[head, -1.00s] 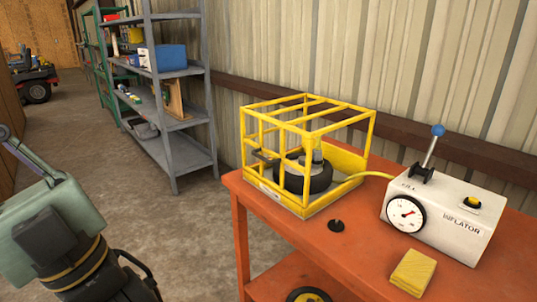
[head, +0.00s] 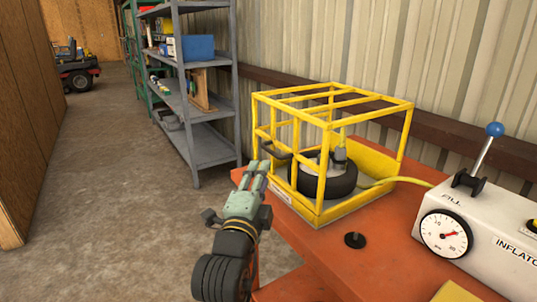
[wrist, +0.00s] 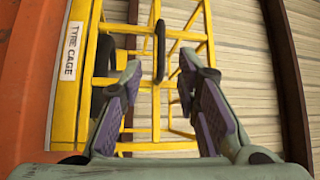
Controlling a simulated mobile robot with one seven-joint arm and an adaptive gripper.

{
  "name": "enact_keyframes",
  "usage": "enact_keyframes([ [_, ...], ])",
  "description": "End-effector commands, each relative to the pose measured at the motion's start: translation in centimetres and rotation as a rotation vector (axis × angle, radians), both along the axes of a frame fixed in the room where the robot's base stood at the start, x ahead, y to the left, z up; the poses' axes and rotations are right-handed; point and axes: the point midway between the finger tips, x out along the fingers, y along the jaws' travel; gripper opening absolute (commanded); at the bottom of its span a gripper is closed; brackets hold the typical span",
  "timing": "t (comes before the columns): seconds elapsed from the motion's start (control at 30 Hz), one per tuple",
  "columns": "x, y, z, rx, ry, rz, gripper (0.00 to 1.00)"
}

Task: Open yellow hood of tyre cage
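The tyre cage is a yellow barred frame on an orange bench. Its yellow hood (head: 331,113) is down over a black tyre (head: 330,180). A dark handle (head: 275,149) sticks out from the hood's left side. My gripper (head: 264,166) is just left of the cage, close to the handle. In the wrist view my gripper (wrist: 160,68) is open, its fingers spread apart. The handle (wrist: 160,50) shows between and beyond the fingertips, with no clear contact. The "TYRE CAGE" label (wrist: 69,50) shows at the left there.
The orange bench (head: 335,262) also carries a black knob-like piece (head: 355,240), a white inflator (head: 480,235) with a blue-topped lever, and a yellow block (head: 455,293). A yellow hose runs from inflator to cage. A grey shelf (head: 208,150) stands behind left. The floor at left is clear.

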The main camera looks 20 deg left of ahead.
Motion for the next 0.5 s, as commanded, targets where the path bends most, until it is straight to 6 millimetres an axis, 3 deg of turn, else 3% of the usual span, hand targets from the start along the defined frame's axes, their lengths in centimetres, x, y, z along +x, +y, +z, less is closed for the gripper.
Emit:
enact_keyframes([
  [0.3,6.0,0.8,1.2,-0.001,-0.001,0.0,0.3],
  [0.5,8.2,1.1,1.4,-0.001,-0.003,0.001,0.3],
])
